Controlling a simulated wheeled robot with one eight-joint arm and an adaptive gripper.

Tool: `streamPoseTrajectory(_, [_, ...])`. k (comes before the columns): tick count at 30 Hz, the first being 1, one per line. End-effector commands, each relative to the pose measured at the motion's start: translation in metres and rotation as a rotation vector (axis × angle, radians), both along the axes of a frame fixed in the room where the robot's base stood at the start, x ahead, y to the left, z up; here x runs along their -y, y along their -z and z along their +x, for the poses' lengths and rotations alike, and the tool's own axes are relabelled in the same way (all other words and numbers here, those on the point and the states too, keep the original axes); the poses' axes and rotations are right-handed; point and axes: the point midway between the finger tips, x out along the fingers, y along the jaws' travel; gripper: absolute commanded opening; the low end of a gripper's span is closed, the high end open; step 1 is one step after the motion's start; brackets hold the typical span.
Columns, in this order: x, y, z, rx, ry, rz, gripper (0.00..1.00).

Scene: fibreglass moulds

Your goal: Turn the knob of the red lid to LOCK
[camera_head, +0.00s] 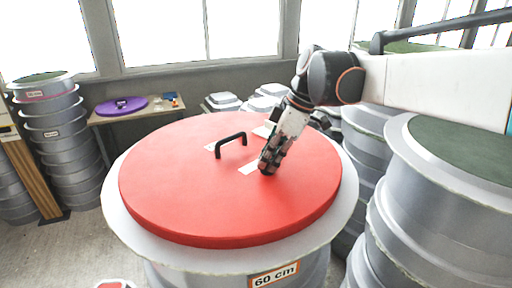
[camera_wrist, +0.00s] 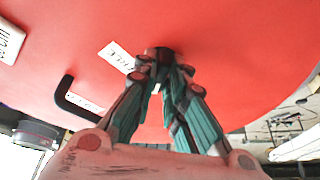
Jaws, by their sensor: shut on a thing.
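The red lid (camera_head: 190,180) is a large round disc lying on a grey drum marked "60 cm". It fills much of the wrist view (camera_wrist: 220,40). A black bar handle (camera_head: 231,141) stands near its middle. My gripper (camera_head: 267,168) reaches down to the lid just right of the handle. In the wrist view its fingers (camera_wrist: 163,68) are closed on a small dark knob (camera_wrist: 158,52), mostly hidden between the fingertips. A white label (camera_wrist: 116,56) with lettering lies beside the knob; I cannot read it surely. Another white label (camera_wrist: 10,42) is at the left edge.
Stacked grey moulds (camera_head: 385,215) stand close on the right, one with a green top (camera_head: 465,150). Another stack (camera_head: 55,140) is at the far left. A purple lid (camera_head: 121,105) lies on a table at the back. Grey floor shows at left.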

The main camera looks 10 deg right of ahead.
Motion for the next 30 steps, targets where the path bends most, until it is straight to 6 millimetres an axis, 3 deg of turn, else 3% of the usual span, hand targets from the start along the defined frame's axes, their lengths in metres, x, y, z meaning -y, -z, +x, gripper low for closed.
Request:
streamPoseTrajectory(23, [0.0001, 0.0002, 0.0006, 0.0, -0.1, -0.001, 0.0])
streamPoseTrajectory(24, [0.0001, 0.0002, 0.0006, 0.0, -0.1, -0.001, 0.18])
streamPoseTrajectory(26, [0.0001, 0.0002, 0.0006, 0.0, -0.1, -0.001, 0.32])
streamPoseTrajectory(30, [0.0001, 0.0002, 0.0006, 0.0, -0.1, -0.001, 0.32])
